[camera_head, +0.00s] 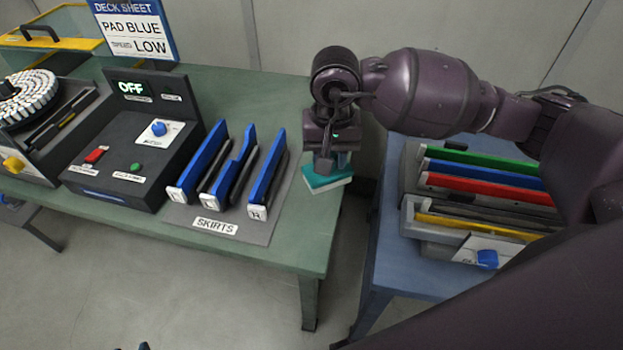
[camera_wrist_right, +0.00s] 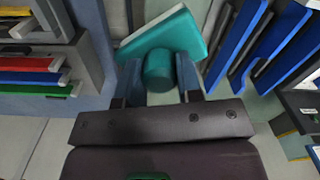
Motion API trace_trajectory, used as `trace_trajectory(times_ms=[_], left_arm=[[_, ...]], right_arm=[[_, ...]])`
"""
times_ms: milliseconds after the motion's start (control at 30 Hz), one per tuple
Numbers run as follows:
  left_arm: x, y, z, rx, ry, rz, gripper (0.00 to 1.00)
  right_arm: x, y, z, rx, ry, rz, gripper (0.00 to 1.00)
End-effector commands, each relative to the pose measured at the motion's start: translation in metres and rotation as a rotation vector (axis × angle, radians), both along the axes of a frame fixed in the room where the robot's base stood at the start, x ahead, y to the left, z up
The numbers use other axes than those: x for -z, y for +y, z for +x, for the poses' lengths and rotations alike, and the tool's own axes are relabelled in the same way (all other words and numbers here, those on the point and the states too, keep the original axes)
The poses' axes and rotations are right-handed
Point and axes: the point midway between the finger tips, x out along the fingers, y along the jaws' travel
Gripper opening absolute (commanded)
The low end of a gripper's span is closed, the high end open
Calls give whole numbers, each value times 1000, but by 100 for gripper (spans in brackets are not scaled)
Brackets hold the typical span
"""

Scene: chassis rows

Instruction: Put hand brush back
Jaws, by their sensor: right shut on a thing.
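The hand brush is teal with a pale edge (camera_head: 327,181). My right gripper (camera_head: 326,160) is shut on it and holds it at the right end of the green table, by the gap to the blue table. In the right wrist view, the round teal handle of the brush (camera_wrist_right: 159,68) sits between the two fingers of the right gripper (camera_wrist_right: 159,80). The wider teal block with its pale edge lies beyond the fingers, tilted. I cannot tell from the head view how high the brush is above the table.
The green table (camera_head: 285,256) carries a SKIRTS rack (camera_head: 262,233) with blue panels just left of the brush, and a dark control box (camera_head: 130,145) reading OFF. The blue table (camera_head: 392,275) at the right holds a rack of green, blue, red and yellow strips (camera_head: 480,185).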

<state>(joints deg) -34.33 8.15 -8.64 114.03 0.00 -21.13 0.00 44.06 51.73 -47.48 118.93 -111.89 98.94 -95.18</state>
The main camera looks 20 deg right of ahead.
Motion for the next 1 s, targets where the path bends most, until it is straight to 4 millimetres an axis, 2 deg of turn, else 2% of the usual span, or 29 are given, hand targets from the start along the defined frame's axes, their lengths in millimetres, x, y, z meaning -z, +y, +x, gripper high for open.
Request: trace_trajectory(times_ms=[200,400,667,1000], left_arm=[[-5,0,1,0,-4,0,43],[-7,0,1,0,-5,0,43],[-3,1,1,-2,-2,1,43],[16,1,-4,-2,15,1,43]], right_arm=[[51,27,20,374,10,-2,11],[81,41,29,593,5,-12,11],[95,44,30,658,2,-17,11],[123,44,30,655,5,-17,11]])
